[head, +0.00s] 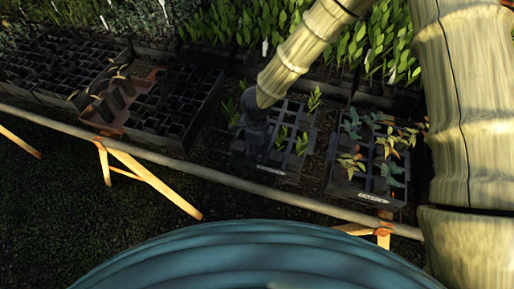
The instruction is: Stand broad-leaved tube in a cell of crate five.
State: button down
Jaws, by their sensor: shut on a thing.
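My gripper (247,135) is dark and hangs at the left part of a black crate (270,171) with a white label. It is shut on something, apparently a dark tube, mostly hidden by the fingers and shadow. Green leaves (231,112) show just left of the gripper; I cannot tell whether they belong to the held tube. Several green-leaved plants (281,138) stand in this crate, with empty cells among them. A second labelled crate (376,197) to the right holds reddish and blue-green plants (352,162). The labels are too small to read, so crate five cannot be picked out.
Dark, mostly empty celled crates (165,110) stand at the left, one with brownish plants (98,90). Dense leafy plants (240,25) fill the back. A pale rail (270,199) on orange wooden legs (150,180) runs along the bench front.

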jog(key=shift+f, duration=0.2)
jog(key=c, duration=0.7)
grip_release()
notch_tip(320, 180, up, 12)
dwell(0.7)
